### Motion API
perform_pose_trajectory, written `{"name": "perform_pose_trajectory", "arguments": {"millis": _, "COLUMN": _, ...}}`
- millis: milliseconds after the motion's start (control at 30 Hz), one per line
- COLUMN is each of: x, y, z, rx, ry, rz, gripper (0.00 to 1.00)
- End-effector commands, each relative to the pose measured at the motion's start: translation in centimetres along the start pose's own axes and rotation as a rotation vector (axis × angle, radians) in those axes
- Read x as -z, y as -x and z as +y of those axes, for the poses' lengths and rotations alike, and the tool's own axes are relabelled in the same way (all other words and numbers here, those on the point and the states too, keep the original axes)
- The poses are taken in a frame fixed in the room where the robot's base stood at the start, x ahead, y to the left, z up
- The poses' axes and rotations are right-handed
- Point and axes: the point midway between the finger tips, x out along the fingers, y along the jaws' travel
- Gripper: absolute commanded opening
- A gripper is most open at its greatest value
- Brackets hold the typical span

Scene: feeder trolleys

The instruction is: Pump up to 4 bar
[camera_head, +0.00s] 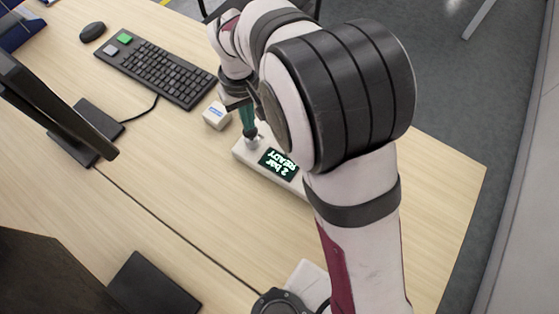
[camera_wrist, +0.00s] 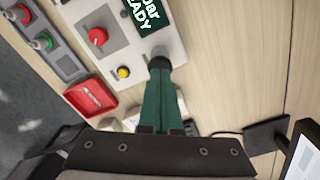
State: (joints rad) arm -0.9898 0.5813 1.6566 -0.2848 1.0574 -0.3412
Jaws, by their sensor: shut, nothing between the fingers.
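A pale control box (camera_head: 243,155) stands on the desk. Its dark display (camera_head: 278,163) reads "2 bar" and "READY" in green, upside down in the head view. In the wrist view the box (camera_wrist: 175,28) shows part of the display (camera_wrist: 146,14), a red knob (camera_wrist: 97,36) and a yellow button (camera_wrist: 123,72). My gripper (camera_head: 250,132) has green fingers, shut and empty. In the wrist view its dark fingertips (camera_wrist: 159,63) are over a pale round control at the box's edge, mostly hidden; I cannot tell whether they touch it.
A small white block (camera_head: 215,115) stands beside the box. A keyboard (camera_head: 158,68), a mouse (camera_head: 92,31) and a monitor (camera_head: 55,105) are to the left. The wrist view shows a red tray (camera_wrist: 92,97) and a grey panel (camera_wrist: 68,62) with red and green knobs.

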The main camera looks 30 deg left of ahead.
Motion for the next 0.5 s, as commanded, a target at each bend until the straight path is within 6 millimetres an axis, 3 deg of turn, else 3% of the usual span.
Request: {"name": "perform_pose_trajectory", "arguments": {"millis": 500, "x": 0.01, "y": -0.75, "z": -0.01, "rx": 0.000, "ry": 0.001, "rz": -0.001, "gripper": 0.00}}
